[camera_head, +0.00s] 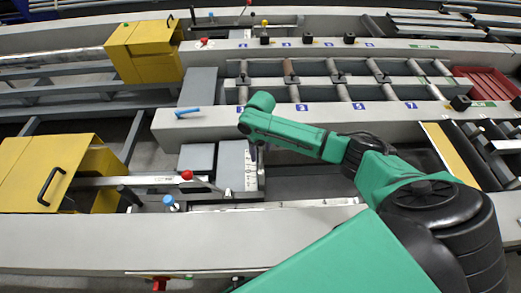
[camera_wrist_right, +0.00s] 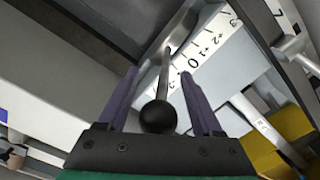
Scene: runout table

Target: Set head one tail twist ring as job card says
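A white scale plate (camera_wrist_right: 205,50) shows in the right wrist view, with marks including 0, +1 and +2. It also shows in the head view (camera_head: 250,172). A lever with a black ball knob (camera_wrist_right: 158,117) runs towards the scale. My right gripper (camera_wrist_right: 160,75) has its two purple fingers apart, one on each side of the knob, with gaps visible between knob and fingers. In the head view the right gripper (camera_head: 256,158) is small and partly hidden at the scale's edge. I cannot tell which mark the lever points to. No job card is readable. My left gripper is not in view.
A red ball knob (camera_head: 187,175) and a blue knob (camera_head: 168,201) stand left of the scale. Yellow guards (camera_head: 35,172) and (camera_head: 145,50) stand farther left. A blue handle (camera_head: 187,112) lies on the grey beam. Rollers (camera_head: 290,80) and a red tray (camera_head: 485,84) are behind.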

